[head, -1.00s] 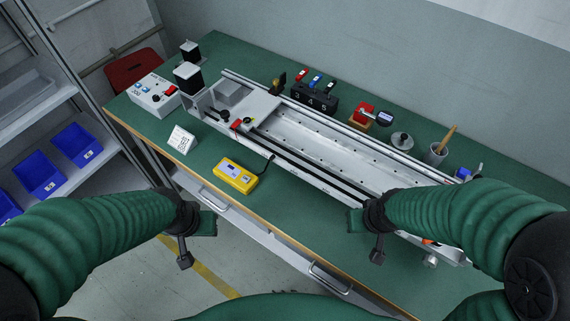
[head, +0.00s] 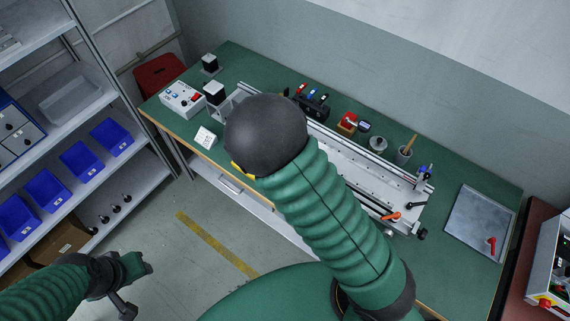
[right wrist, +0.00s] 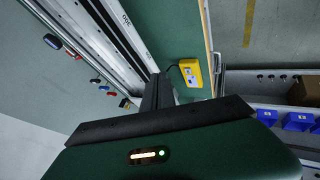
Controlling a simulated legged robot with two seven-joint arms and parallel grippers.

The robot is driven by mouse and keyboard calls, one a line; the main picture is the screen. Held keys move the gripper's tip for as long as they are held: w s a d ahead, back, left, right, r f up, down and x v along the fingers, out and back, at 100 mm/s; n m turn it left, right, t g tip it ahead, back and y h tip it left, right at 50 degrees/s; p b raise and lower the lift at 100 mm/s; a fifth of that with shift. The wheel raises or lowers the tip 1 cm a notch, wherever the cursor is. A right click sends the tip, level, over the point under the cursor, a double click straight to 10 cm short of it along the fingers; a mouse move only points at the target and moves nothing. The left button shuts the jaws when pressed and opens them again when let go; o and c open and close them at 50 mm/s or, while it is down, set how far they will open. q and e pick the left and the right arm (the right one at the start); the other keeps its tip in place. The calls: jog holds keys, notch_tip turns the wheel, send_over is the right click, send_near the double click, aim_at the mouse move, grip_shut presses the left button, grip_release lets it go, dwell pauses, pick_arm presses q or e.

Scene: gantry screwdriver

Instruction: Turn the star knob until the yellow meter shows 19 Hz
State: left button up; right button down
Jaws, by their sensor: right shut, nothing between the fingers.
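The yellow meter (right wrist: 190,72) lies on the green bench in the right wrist view, its reading too small to make out. Only a yellow sliver (head: 240,170) shows beside my right arm in the head view, likely its edge. I cannot pick out the star knob; my right arm covers much of the long rail unit (head: 350,175). My right gripper (right wrist: 157,88) is shut and empty, above the bench between the rails and the meter; the head view hides it. My left gripper (head: 135,268) hangs over the floor, away from the bench; its jaws are unclear.
Blue bins (head: 82,160) fill the left shelves.

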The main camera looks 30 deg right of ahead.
jog(key=w+d+f+b, duration=0.6)
jog(key=f+b, duration=0.2)
jog(key=b, duration=0.2)
jog(key=shift+w+d, duration=0.35)
jog(key=shift+d, duration=0.05)
jog(key=shift+w+d+r+b, duration=0.15)
jog(key=shift+w+d, duration=0.05)
jog(key=shift+d, duration=0.2)
jog(key=shift+w+d+r+b, duration=0.15)
jog(key=shift+d, duration=0.25)
